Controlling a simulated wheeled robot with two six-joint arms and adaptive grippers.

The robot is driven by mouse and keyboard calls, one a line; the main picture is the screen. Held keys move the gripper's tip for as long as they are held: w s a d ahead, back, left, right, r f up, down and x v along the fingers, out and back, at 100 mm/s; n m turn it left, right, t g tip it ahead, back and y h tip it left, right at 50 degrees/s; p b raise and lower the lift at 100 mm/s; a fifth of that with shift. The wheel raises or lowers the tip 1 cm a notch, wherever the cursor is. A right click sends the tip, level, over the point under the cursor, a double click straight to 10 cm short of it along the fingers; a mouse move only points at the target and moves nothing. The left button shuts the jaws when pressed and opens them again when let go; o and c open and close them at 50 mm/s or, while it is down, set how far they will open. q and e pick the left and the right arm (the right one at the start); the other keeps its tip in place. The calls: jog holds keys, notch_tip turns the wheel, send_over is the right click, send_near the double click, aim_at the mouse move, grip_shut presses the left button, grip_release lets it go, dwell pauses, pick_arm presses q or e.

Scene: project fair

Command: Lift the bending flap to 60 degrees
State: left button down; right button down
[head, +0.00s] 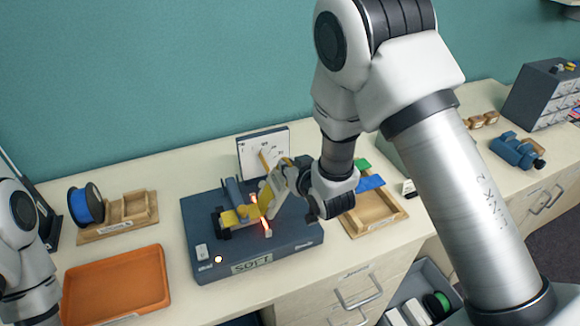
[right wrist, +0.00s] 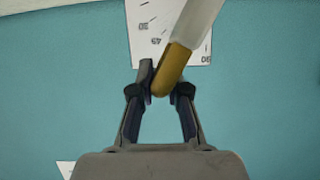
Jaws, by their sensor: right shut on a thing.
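The bending device is a dark blue base (head: 205,262) with a "SOFT" label, standing on the pale counter. A glowing orange heating line (head: 265,222) runs across it beside yellow parts (head: 240,215). A white angle dial (head: 280,137) with a wooden-coloured pointer stands upright behind; it also shows in the right wrist view (right wrist: 144,35). My right gripper (head: 265,200) is over the device. In the right wrist view it (right wrist: 165,92) is shut on the yellow-ended bar of the flap (right wrist: 172,68). The bar slants up to the right. The flap's exact angle is unclear. My left gripper is out of view.
An orange tray (head: 115,283) lies front left, with a blue filament spool (head: 86,204) and a wooden holder (head: 128,212) behind it. A wooden tray (head: 375,215) stands right of the device. Blue clamp-like object (head: 515,150) and grey drawer box (head: 545,95) are far right.

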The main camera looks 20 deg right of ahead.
jog(key=c, duration=1.2)
grip_release()
jog(key=shift+o, duration=0.2)
jog(key=shift+w+a+f, duration=0.1)
jog(key=shift+w, duration=0.05)
jog(key=v, duration=0.7)
jog(key=shift+s, duration=0.25)
jog(key=shift+w, duration=0.1)
